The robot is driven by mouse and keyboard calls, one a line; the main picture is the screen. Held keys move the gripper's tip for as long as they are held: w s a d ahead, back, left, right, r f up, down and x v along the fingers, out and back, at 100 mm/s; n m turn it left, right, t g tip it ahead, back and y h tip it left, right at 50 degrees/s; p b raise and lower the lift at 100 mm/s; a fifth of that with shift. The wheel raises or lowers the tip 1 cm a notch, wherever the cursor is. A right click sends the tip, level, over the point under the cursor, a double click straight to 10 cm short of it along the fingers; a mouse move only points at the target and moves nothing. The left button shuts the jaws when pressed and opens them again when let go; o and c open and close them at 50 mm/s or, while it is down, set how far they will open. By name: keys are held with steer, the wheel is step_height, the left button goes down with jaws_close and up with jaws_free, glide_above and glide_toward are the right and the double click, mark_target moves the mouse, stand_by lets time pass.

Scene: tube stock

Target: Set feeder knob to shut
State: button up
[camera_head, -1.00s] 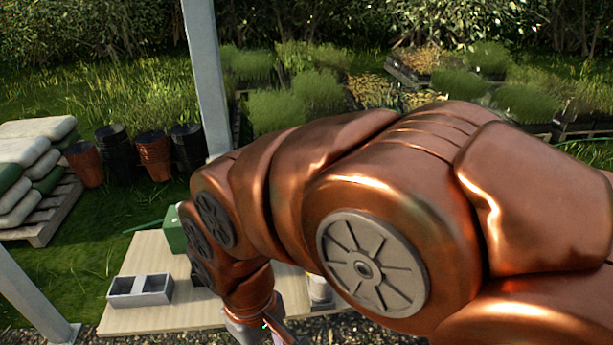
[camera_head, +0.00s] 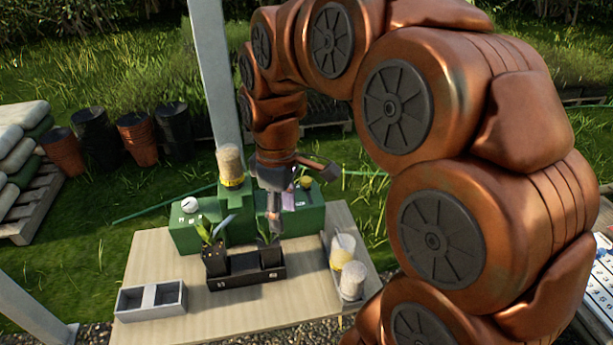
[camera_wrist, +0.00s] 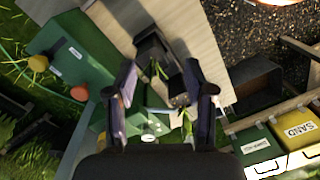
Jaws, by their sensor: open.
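A green feeder-like unit stands at the back of the wooden table. In the head view, its left box (camera_head: 188,232) carries a white round knob (camera_head: 190,204), and its right box (camera_head: 310,212) carries a yellow knob (camera_head: 306,183). The wrist view shows a green box (camera_wrist: 75,58) with a yellow-orange knob (camera_wrist: 38,63) and a red-orange knob (camera_wrist: 80,92). I cannot tell which is the feeder knob or read its setting. My gripper (camera_head: 273,222) is open, pointing down in front of the unit; its spread fingers (camera_wrist: 163,93) hold nothing.
A black tray (camera_head: 235,283) with potted seedlings lies below my gripper. A grey two-part box (camera_head: 150,301) is at front left, and a grey tray (camera_head: 335,270) with pale-topped containers is at right. A grey post (camera_head: 213,80) rises behind. Bare table lies in front.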

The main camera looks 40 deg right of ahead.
steer(key=w+d+n, duration=0.4)
steer(key=w+d, duration=0.5)
steer(key=w, duration=0.1)
steer(key=n, duration=0.2)
glide_above(307, 179)
steer(key=shift+f+t+b, duration=0.35)
steer(key=shift+f+t, duration=0.05)
steer(key=shift+f+p, duration=0.85)
steer(key=shift+f, duration=3)
jaws_close()
